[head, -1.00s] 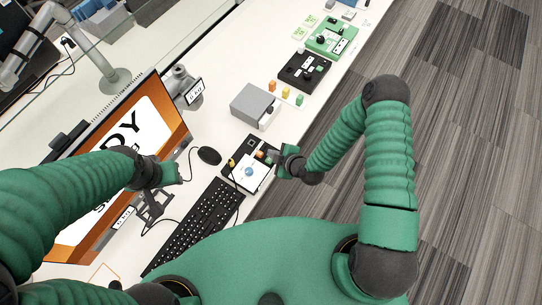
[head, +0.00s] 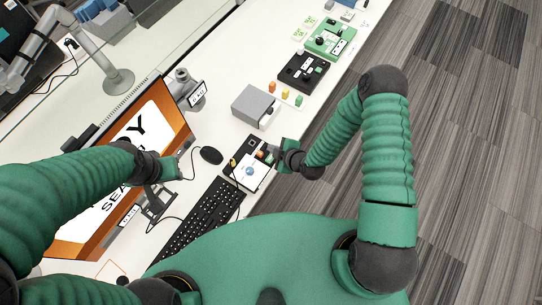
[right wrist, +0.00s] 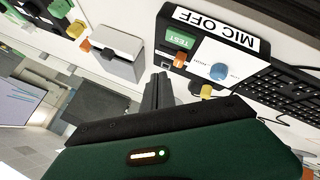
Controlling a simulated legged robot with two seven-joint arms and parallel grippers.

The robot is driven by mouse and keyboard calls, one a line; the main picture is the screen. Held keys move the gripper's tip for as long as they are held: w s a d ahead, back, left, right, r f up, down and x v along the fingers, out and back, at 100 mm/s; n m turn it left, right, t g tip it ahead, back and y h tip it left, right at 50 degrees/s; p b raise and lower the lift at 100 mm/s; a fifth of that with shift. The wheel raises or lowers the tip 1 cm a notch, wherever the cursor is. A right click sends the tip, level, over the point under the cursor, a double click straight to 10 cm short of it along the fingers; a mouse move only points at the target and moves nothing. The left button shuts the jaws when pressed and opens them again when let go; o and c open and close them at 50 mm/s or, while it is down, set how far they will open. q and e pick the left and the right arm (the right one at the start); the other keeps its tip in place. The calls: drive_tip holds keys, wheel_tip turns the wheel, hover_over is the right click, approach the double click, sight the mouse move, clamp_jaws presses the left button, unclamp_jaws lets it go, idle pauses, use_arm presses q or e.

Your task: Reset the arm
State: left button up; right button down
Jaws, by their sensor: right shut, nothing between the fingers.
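My right gripper (head: 275,157) is shut and empty at the front edge of the desk, beside a black control panel (head: 231,157) with a white plate and a blue knob. In the right wrist view the shut fingers (right wrist: 160,85) point toward the desk, left of the panel, which carries a green TEST button (right wrist: 180,38) and a MIC OFF label (right wrist: 222,30).
A grey box (head: 250,104), small coloured blocks (head: 285,94), a black panel (head: 301,72) and a green panel (head: 329,40) stand farther along. Bare floor (head: 450,130) lies right.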

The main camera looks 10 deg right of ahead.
drive_tip(key=s+d+r+m+g+h+b, duration=0.3)
drive_tip(key=s+d+r+m+g+b, duration=0.1)
drive_tip(key=d+r+m+b, duration=0.35)
drive_tip(key=s+d+r+m+g+h, duration=0.1)
drive_tip(key=s+d+r+m, duration=0.1)
drive_tip(key=s+r+m, duration=0.4)
wheel_tip(320, 180, up, 3)
drive_tip(key=s, duration=0.2)
drive_tip(key=shift+s+f+m+g, duration=0.2)
drive_tip(key=shift+s+m+g, duration=0.1)
drive_tip(key=shift+s+m, duration=0.1)
drive_tip(key=shift+s+a, duration=0.1)
drive_tip(key=shift+a, duration=0.05)
idle(0.8)
